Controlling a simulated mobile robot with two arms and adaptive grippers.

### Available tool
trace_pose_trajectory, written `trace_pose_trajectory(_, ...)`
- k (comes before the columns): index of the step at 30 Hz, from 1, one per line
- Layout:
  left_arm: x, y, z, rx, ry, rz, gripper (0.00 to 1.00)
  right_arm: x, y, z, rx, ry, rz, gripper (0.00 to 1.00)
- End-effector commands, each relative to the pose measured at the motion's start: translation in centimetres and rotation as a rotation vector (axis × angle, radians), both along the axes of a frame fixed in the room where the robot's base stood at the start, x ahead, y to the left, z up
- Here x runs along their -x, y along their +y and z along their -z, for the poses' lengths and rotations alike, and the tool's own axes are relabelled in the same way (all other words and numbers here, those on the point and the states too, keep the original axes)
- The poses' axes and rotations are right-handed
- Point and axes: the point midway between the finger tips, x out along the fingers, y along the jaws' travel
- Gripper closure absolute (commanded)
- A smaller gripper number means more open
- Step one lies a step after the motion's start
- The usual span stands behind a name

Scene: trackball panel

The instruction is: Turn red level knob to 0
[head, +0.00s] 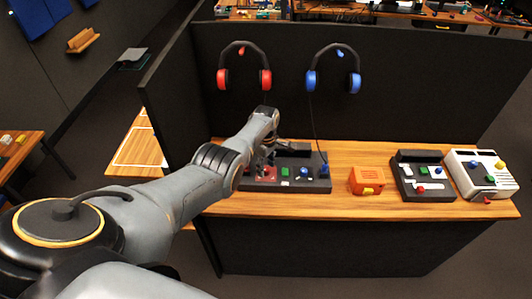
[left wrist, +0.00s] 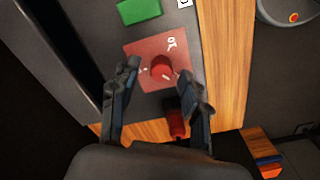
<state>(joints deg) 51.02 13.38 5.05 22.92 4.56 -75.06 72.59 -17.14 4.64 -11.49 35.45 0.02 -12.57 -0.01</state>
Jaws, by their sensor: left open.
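The red level knob (left wrist: 162,67) sits on a red square plate (left wrist: 150,52) with white markings, at the end of a dark grey panel. My left gripper (left wrist: 158,85) is open, with one finger on each side of the knob in the left wrist view. I cannot tell whether the fingers touch it. In the head view my left gripper (head: 262,160) is over the left end of the panel (head: 312,184), and my arm partly hides the red plate. A red part (left wrist: 176,122) shows between the fingers, below the knob. My right gripper is not in view.
A green button (head: 288,172) and a blue knob (head: 304,172) are right of the red plate. An orange box (head: 367,180) and two more panels stand further right on the wooden desk (head: 345,206). Red headphones (head: 265,79) and blue headphones (head: 312,80) hang on the dark partition behind.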

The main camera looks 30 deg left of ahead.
Motion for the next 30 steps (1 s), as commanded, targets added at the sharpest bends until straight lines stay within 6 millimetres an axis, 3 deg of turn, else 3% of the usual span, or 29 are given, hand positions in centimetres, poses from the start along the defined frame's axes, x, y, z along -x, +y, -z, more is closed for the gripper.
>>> trace_pose_trajectory(5, 0.0, 0.0, -1.6, -0.001, -0.003, 0.001, 0.54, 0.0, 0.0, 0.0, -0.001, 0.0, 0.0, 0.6)
trace_pose_trajectory(19, 0.0, 0.0, -10.0, -0.001, -0.003, -0.001, 0.54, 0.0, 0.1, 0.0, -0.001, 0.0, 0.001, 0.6)
trace_pose_trajectory(30, 0.0, 0.0, -11.4, -0.001, -0.001, -0.001, 0.54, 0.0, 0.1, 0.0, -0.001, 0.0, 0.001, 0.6)
